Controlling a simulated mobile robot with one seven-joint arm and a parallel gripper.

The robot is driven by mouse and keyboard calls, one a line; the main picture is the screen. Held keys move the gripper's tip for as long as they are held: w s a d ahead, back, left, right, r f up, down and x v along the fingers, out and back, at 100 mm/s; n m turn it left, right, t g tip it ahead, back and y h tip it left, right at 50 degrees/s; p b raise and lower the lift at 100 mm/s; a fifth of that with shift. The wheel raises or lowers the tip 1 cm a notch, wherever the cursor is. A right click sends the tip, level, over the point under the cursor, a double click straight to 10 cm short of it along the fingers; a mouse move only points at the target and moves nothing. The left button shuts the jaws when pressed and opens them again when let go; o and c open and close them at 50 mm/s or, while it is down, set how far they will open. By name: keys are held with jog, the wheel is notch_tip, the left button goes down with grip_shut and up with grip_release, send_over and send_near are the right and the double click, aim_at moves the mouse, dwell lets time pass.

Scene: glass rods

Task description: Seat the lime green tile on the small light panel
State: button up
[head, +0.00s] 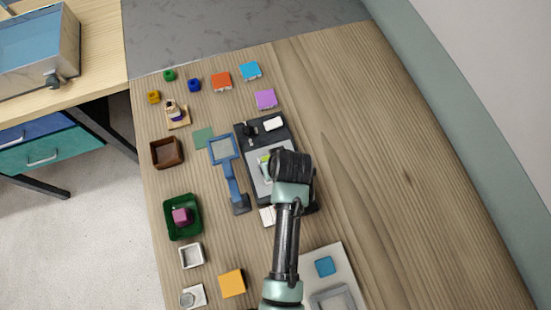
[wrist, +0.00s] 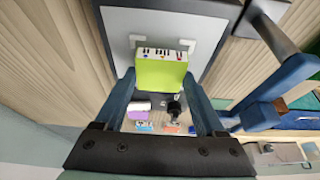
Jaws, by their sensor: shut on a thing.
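The lime green tile (wrist: 160,74) is between the two fingers of my gripper (wrist: 161,82) in the wrist view, and the gripper is shut on it. A white edge with small coloured marks faces the panel side. The small light panel (wrist: 118,28) is a pale grey surface with a dark frame and white corner brackets (wrist: 190,45) by the tile's edge. I cannot tell whether the tile touches it.
A blue magnifier stand (head: 233,180) stands close left of the panel. A white block (head: 272,123) and a black knob (head: 249,130) are at the dark base's far end. Purple (head: 265,99), red and blue tiles lie beyond. The table's right side is clear.

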jog(key=shift+f, duration=0.4)
jog(key=o, duration=1.5)
jog(key=v, duration=1.3)
jog(key=w+r+m+t, duration=0.1)
jog(key=w+r+t, duration=0.35)
jog(key=r, duration=0.55)
jog(key=w+r+t+h, duration=0.1)
jog(key=w+r+t, duration=0.4)
jog(key=r, duration=0.6)
jog(key=w+r+m+t, duration=0.1)
jog(key=w+r+t, duration=0.2)
jog(key=w+r, duration=0.5)
jog(key=s+r+t, duration=0.3)
jog(key=s+r, duration=0.1)
jog(key=r, duration=0.6)
jog(key=s+a+r+m+t, duration=0.1)
jog(key=s+r+t, duration=0.3)
jog(key=r, duration=0.7)
jog(key=s+r+t, duration=0.3)
jog(key=s+r, duration=0.3)
jog(key=r, duration=0.5)
jog(key=shift+a+m+t+b, duration=0.3)
jog(key=shift+a+t+b, duration=0.05)
jog(key=shift+b, duration=0.05)
